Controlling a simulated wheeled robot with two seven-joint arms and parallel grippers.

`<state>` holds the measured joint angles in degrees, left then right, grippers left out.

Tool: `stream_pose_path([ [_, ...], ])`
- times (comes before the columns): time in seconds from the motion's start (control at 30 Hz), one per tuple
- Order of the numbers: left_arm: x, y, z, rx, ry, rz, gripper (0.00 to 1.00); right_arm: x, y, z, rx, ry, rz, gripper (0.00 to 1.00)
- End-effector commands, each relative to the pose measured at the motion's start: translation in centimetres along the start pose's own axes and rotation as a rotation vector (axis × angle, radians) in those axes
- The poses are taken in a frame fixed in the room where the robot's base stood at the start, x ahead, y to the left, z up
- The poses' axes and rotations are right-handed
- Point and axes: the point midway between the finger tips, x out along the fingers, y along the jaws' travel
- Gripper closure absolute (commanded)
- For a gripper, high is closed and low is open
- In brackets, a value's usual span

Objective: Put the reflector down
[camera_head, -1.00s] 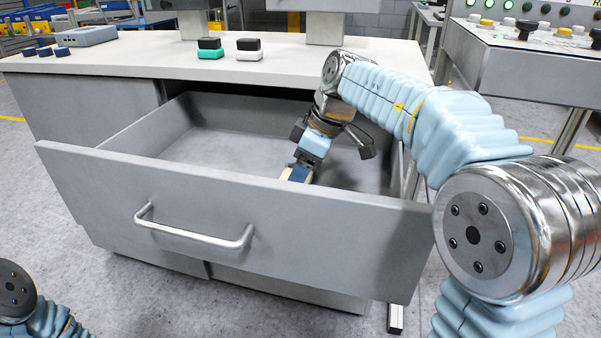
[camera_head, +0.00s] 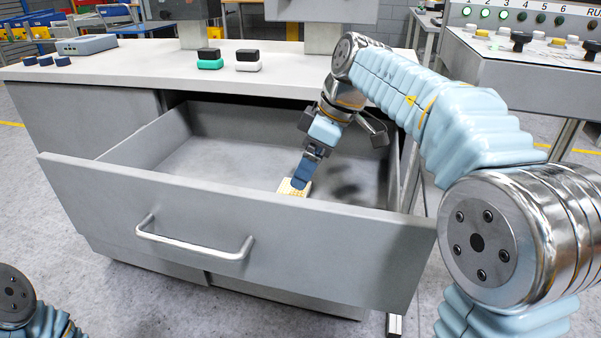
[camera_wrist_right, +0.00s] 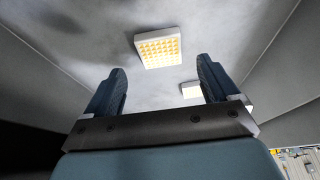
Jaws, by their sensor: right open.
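A square reflector with a white rim and a yellow-orange grid face (camera_wrist_right: 158,47) lies on the drawer floor in the right wrist view. It shows just beyond and between my right gripper's spread fingertips (camera_wrist_right: 163,80). A second, similar piece (camera_wrist_right: 191,90) lies beside the right finger, partly covered by it. In the head view a yellowish reflector (camera_head: 291,188) is at the tip of my right gripper (camera_head: 300,181), just behind the drawer front, which hides part of it. The right gripper is open, with nothing between its fingers. My left gripper is out of view.
The grey drawer (camera_head: 230,205) is pulled out, with its front panel and handle towards me. Its floor is mostly bare. On the worktop (camera_head: 330,70) stand a green-black block (camera_head: 210,60) and a white-black block (camera_head: 248,62). A control panel (camera_head: 530,60) stands at right.

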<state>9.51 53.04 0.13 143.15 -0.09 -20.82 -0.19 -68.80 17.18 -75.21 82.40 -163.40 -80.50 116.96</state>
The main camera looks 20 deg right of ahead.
Motion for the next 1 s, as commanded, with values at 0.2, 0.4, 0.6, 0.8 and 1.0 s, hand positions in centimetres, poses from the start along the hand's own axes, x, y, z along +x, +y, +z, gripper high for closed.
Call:
stream_pose_path([
  [0.2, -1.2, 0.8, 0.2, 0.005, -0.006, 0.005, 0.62, -5.1, 0.0, -0.1, 0.0, 0.001, 0.002, 0.12],
  [0.4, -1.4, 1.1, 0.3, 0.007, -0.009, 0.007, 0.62, -7.1, 0.0, 0.0, 0.0, 0.0, 0.0, 0.12],
  [0.6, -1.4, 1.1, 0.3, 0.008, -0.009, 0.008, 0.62, -7.2, 0.0, 0.0, 0.0, -0.001, -0.001, 0.12],
  [0.8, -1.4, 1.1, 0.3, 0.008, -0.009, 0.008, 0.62, -7.2, 0.0, 0.0, 0.0, -0.001, -0.001, 0.12],
  [1.0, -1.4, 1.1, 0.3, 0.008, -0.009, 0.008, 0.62, -7.2, 0.0, 0.0, 0.0, -0.001, -0.001, 0.12],
])
